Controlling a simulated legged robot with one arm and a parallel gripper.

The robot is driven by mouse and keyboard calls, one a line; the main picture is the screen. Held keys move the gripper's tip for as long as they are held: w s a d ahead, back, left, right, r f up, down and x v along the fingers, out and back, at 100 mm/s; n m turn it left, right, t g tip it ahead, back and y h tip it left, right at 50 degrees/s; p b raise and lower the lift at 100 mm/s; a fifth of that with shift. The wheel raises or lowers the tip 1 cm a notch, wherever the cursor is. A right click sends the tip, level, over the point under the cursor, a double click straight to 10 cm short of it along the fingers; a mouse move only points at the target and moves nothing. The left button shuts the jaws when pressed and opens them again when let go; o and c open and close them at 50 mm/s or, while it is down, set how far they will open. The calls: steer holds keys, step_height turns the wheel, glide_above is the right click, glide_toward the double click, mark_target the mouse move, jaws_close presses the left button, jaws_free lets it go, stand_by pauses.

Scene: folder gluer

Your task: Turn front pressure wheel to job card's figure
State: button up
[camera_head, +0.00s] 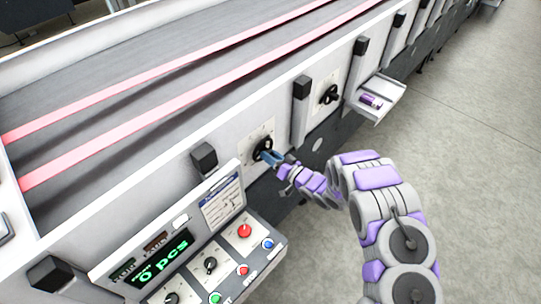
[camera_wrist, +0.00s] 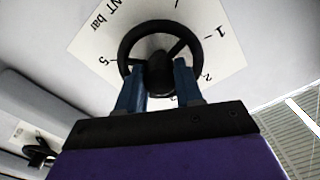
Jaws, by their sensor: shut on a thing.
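The front pressure wheel (camera_wrist: 128,47) is a black handwheel on a white dial plate (camera_wrist: 228,58) marked in bar. The figures 1, 2 and 5 show, and the lowest part of the scale is partly hidden. My gripper (camera_wrist: 158,85) is shut on this wheel, its blue fingers either side of the hub. In the head view my gripper (camera_head: 270,157) reaches the wheel (camera_head: 263,146) on the machine's side panel. The job card (camera_head: 223,203) is a white sheet on the control console; its text is too small to read.
The console has a green display (camera_head: 163,260) reading 0 pcs, a red button (camera_head: 244,231) and several knobs. A second black handwheel (camera_head: 329,94) sits farther along the panel. A small tray (camera_head: 385,103) with a purple item juts out beyond it. Open floor lies to the right.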

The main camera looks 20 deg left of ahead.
steer(key=shift+w+d, duration=0.1)
steer(key=o, duration=1)
steer(key=shift+w+f, duration=0.1)
steer(key=shift+o, duration=0.2)
steer(key=b+v, duration=0.3)
steer(key=v, duration=1.4)
